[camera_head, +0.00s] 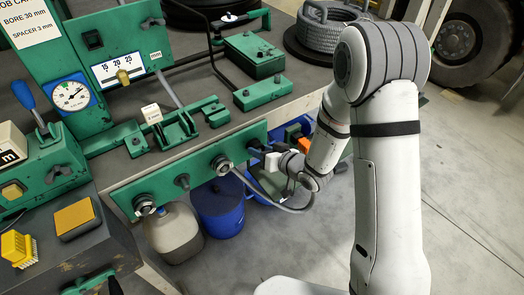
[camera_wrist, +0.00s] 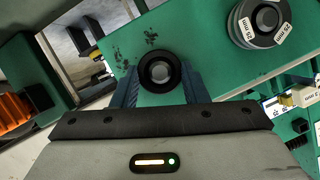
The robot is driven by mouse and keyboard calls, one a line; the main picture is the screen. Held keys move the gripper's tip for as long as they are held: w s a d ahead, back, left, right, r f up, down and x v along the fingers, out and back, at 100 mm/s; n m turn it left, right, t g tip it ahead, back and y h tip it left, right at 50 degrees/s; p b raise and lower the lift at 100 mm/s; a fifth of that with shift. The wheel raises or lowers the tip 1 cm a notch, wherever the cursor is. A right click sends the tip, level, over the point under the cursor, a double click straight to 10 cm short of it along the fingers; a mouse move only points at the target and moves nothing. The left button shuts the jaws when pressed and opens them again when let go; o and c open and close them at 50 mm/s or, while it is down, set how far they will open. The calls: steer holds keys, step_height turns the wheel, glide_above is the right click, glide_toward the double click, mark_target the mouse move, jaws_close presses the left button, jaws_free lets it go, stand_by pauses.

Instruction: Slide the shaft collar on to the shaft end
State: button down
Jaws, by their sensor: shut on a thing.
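My gripper (camera_wrist: 160,82) has its blue fingers shut on a dark round shaft collar (camera_wrist: 144,71), in the wrist view. A grey shaft end (camera_wrist: 160,72) shows through the collar's bore, roughly centred. I cannot tell whether the collar is around the shaft end or just in front of it. In the head view my gripper (camera_head: 260,149) is at the right end of the green rail (camera_head: 120,195) on the bench front. The collar is too small and covered to make out there.
A blue bucket (camera_head: 218,208) and a grey jug (camera_head: 172,233) stand below. Green fixtures (camera_head: 257,57) crowd the benchtop.

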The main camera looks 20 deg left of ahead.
steer(key=shift+s+d, duration=0.2)
steer(key=shift+d, duration=0.1)
stand_by(0.8)
steer(key=s+d+b, duration=0.2)
steer(key=s+d, duration=0.2)
steer(key=d, duration=0.1)
steer(key=shift+s+d, duration=0.3)
steer(key=shift+s, duration=0.1)
stand_by(1.0)
steer(key=shift+r, duration=0.1)
stand_by(0.3)
